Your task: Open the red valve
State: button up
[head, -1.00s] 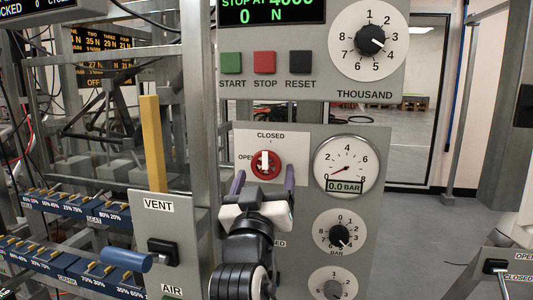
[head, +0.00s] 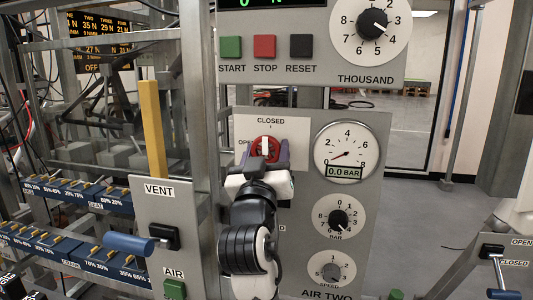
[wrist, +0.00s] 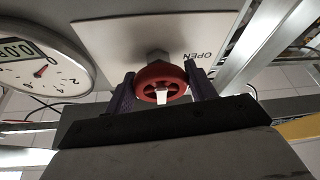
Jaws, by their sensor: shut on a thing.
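The red valve (head: 265,149) is a small round handwheel with a white pointer mark, on a pale plate (head: 299,130) with CLOSED above it and OPEN at its left. The white mark points up, towards CLOSED. My gripper (head: 265,158) is at the valve, with one purple finger on each side of its rim. In the wrist view the red valve (wrist: 160,76) sits between the two fingers of my gripper (wrist: 160,90), which is shut on it. My wrist hides the panel below the valve.
A round gauge (head: 347,153) reading 0.0 BAR is right of the valve, with BAR and SPEED knobs below. START, STOP (head: 264,47) and RESET buttons are above. A grey post (head: 200,110) and a blue VENT lever (head: 128,243) stand left.

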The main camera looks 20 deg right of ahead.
jog(key=shift+n, duration=0.6)
jog(key=n+y+p, duration=0.1)
jog(key=n, duration=0.1)
jog(key=n+y+p, duration=0.1)
jog(key=n+y, duration=0.1)
jog(key=n, duration=0.1)
jog(key=shift+d+r+t, duration=0.15)
jog(key=shift+t, duration=0.15)
jog(key=n+y, duration=0.1)
jog(key=n, duration=0.2)
jog(key=n+y+p, duration=0.1)
jog(key=n, duration=0.2)
jog(key=shift+s+y, duration=0.1)
jog(key=shift+y, duration=0.2)
jog(key=n+g, duration=0.1)
jog(key=n, duration=0.1)
jog(key=n+y+p, duration=0.1)
jog(key=n, duration=0.2)
jog(key=shift+r+g, duration=0.15)
jog(key=shift+g, duration=0.25)
jog(key=shift+n+g+y+p, duration=0.3)
jog(key=shift+n+g, duration=0.5)
jog(key=shift+n, duration=1)
jog(key=o, duration=1)
